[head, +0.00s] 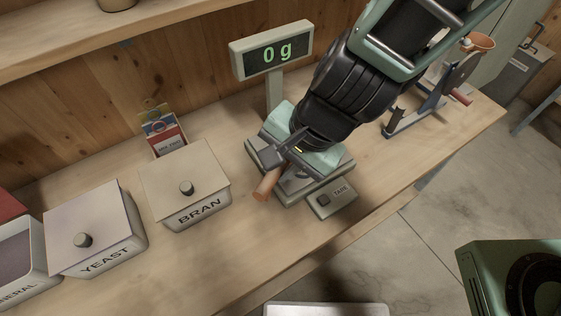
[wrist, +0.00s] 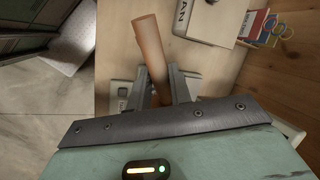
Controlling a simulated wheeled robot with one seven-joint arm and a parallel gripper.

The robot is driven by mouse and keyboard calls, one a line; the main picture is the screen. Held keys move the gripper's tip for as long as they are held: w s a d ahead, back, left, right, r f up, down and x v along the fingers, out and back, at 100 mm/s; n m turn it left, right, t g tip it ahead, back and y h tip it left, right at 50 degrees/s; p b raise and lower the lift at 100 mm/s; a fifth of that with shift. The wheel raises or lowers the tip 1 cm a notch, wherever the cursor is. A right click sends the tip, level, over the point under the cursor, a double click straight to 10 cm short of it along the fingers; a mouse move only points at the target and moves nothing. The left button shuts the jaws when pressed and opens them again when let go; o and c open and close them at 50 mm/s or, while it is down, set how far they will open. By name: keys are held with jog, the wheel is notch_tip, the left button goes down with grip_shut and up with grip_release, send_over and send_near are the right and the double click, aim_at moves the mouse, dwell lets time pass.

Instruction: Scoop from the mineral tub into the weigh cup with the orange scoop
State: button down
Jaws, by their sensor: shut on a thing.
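My gripper (head: 284,166) is over the scale and shut on the orange scoop (head: 266,185). The scoop's orange handle sticks out toward the bench front; in the wrist view the handle (wrist: 151,45) rises between the fingers (wrist: 162,92). The scoop's bowl is hidden or cannot be told apart under my gripper. The mineral tub (head: 18,285) is cut off at the left edge, open, with dark grey contents. The weigh cup cannot be made out; my gripper covers most of the scale (head: 262,158). The scale's display (head: 271,52) reads 0 g.
The lidded yeast tub (head: 95,230) and lidded bran tub (head: 186,185) stand between the mineral tub and the scale. A card holder (head: 166,138) is behind the bran tub. A TARE button box (head: 333,198) is at the scale's front. A hand-cranked device (head: 425,108) stands right.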

jog(key=shift+f+b, duration=1.1)
jog(key=shift+f, duration=0.1)
jog(key=shift+w+d+r+m+g+y+p, duration=0.15)
jog(key=shift+w+d+r+g+y+p, duration=0.1)
jog(key=shift+w+r+g+p, duration=0.4)
jog(key=shift+w+d+r+m+g+y+p, duration=0.2)
jog(key=shift+r+g+p, duration=0.25)
jog(key=shift+r+p, duration=0.4)
jog(key=shift+w+d+r+g+y+p, duration=0.2)
jog(key=shift+w+g+p, duration=0.15)
jog(key=shift+p, duration=0.35)
jog(key=shift+w+d+r+g+y+p, duration=0.15)
jog(key=shift+w+r+g+p, duration=0.2)
jog(key=shift+p, duration=0.3)
jog(key=shift+w, duration=0.2)
jog(key=shift+w+d+r+p, duration=0.15)
jog(key=shift+w+p, duration=0.1)
jog(key=shift+p, duration=0.35)
jog(key=shift+w+d+r+g+y+p, duration=0.1)
jog(key=shift+w+r+g+y+p, duration=0.05)
jog(key=shift+w+g+y+p, duration=0.15)
